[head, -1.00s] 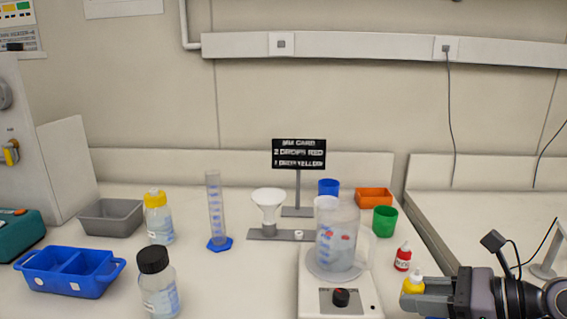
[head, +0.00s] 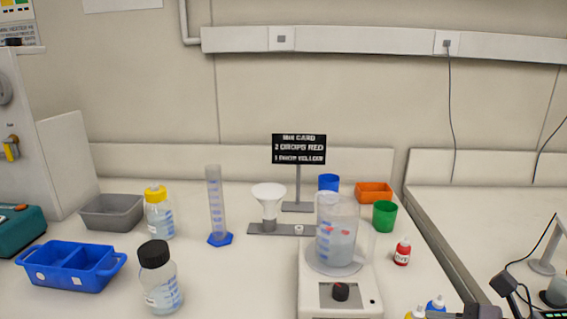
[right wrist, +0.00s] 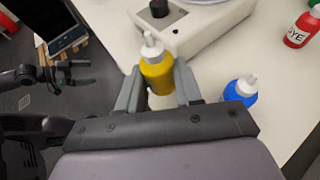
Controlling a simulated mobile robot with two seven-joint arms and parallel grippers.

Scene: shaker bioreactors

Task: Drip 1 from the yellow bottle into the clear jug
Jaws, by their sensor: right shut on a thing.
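The yellow bottle (right wrist: 157,76), with a white nozzle tip, stands between the fingers of my right gripper (right wrist: 160,90), which is shut on it. In the head view only the bottle's top (head: 416,312) and a little of the gripper show at the bottom edge. The clear jug (head: 337,232) stands on the white stirrer (head: 340,291), left of and beyond the bottle.
A blue dropper bottle (right wrist: 240,90) stands close right of my right gripper. A red dropper bottle (head: 402,252) is right of the stirrer. Green (head: 385,216) and blue (head: 328,183) cups, an orange tray (head: 374,192) and a sign (head: 299,149) stand behind.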

